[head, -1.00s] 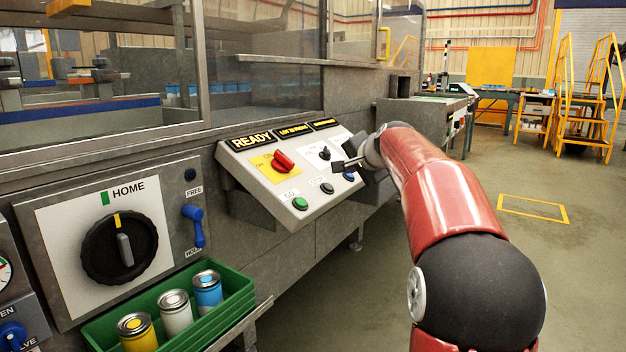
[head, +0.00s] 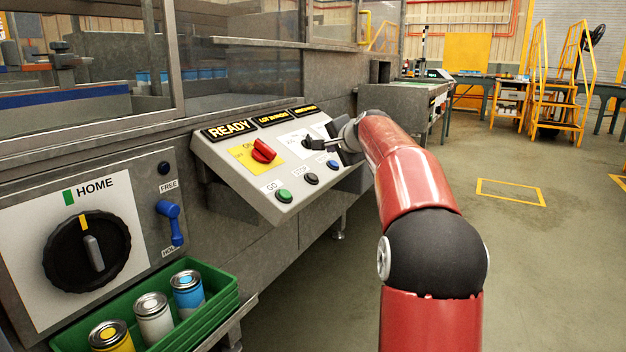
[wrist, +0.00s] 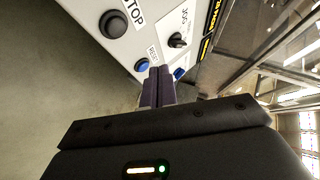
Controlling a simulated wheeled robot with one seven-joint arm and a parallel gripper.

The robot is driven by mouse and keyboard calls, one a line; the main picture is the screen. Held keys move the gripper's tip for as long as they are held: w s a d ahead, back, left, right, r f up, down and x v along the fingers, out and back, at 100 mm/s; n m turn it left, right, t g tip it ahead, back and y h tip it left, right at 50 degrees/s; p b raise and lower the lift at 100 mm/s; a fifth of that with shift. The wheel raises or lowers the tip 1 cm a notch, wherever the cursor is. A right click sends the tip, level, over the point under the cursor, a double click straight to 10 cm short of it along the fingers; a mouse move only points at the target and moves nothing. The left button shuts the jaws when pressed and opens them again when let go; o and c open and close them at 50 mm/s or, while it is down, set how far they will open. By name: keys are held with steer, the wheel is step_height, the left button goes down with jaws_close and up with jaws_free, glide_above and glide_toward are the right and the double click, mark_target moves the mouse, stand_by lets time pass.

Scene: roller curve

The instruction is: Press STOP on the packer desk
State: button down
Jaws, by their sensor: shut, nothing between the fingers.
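The packer desk (head: 238,180) is a sloped grey panel with lit signs along its top. The STOP button (head: 312,179) is black and round, between a green GO button (head: 284,196) and a blue button (head: 333,165). In the wrist view the STOP button (wrist: 113,24) is at upper left, its label beside it. In the wrist view my gripper (wrist: 160,72) is nearer the blue reset button (wrist: 142,64) than STOP. Contact cannot be told.
A red knob (head: 264,150) on a yellow plate sits left of my fingers. The black selector knob (wrist: 178,40) shows in the wrist view. A green crate (head: 215,318) with paint cans and a HOME dial (head: 87,252) are at left. The floor at right is open.

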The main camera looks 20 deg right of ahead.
mark_target(313, 173)
step_height(313, 173, down, 6)
steer(key=w+a+b, duration=0.2)
steer(key=w, duration=0.1)
steer(key=shift+b, duration=0.3)
steer(key=shift+a+f, duration=0.1)
steer(key=shift+f, duration=0.05)
stand_by(1.6)
steer(key=shift+w+a+f, duration=0.1)
steer(key=shift+f, duration=0.2)
steer(key=shift+w+a+f+b, duration=0.15)
steer(key=shift+w+f+b, duration=0.05)
steer(key=shift+f+b, duration=0.2)
stand_by(1.0)
steer(key=shift+s+d+r+p, duration=0.15)
steer(key=shift+s+r+p, duration=0.05)
steer(key=shift+r, duration=0.2)
steer(key=shift+s+d+r+p, duration=0.1)
steer(key=shift+s+r+p, duration=0.1)
steer(key=shift+r, duration=0.15)
steer(key=r, duration=0.1)
steer(key=s+d+r+p, duration=0.1)
steer(key=r, duration=0.1)
steer(key=s+r+p, duration=0.1)
steer(key=shift+d+r, duration=0.15)
steer(key=shift+d, duration=0.15)
